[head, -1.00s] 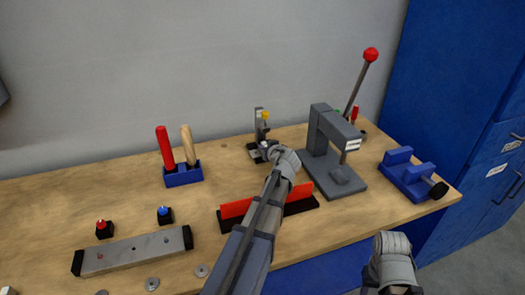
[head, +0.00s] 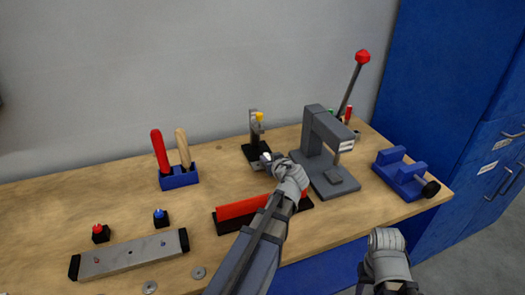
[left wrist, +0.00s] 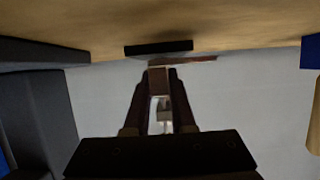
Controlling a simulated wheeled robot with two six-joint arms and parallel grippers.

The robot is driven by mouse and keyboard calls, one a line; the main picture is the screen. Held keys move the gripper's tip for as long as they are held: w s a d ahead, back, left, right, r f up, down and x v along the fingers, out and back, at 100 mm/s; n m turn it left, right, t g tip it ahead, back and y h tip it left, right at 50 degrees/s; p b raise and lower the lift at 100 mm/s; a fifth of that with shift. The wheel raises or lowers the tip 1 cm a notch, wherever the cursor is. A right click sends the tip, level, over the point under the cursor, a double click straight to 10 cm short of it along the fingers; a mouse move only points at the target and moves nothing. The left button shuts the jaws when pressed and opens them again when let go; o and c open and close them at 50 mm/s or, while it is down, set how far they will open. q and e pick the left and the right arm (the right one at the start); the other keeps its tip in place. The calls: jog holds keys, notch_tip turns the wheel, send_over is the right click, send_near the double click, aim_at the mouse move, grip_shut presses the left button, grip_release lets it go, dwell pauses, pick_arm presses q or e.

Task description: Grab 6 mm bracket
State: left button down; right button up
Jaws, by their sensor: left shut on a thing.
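My left gripper (head: 268,160) is just in front of a small black-based fixture (head: 257,136) with a yellow-tipped upright. In the left wrist view the gripper's dark fingers (left wrist: 160,78) close on a small grey-brown piece, which I take to be the bracket (left wrist: 159,84). In the head view the piece is too small and too covered by the gripper to make out its shape or size. The fixture's black base (left wrist: 158,48) lies just beyond the fingertips in the wrist view. My right arm shows at the lower right of the head view, but its fingers do not show.
A grey press (head: 325,150) with a red-knobbed lever stands right of the left gripper. A blue vise (head: 402,174) sits at the table's right end. A red bar in a black holder (head: 240,209) lies under my left arm. A blue tool holder (head: 179,178) stands left; bare wood lies between.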

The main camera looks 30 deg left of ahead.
notch_tip(320, 180, up, 14)
jog(key=p, duration=1.2)
jog(key=shift+p, duration=0.4)
jog(key=shift+f, duration=0.1)
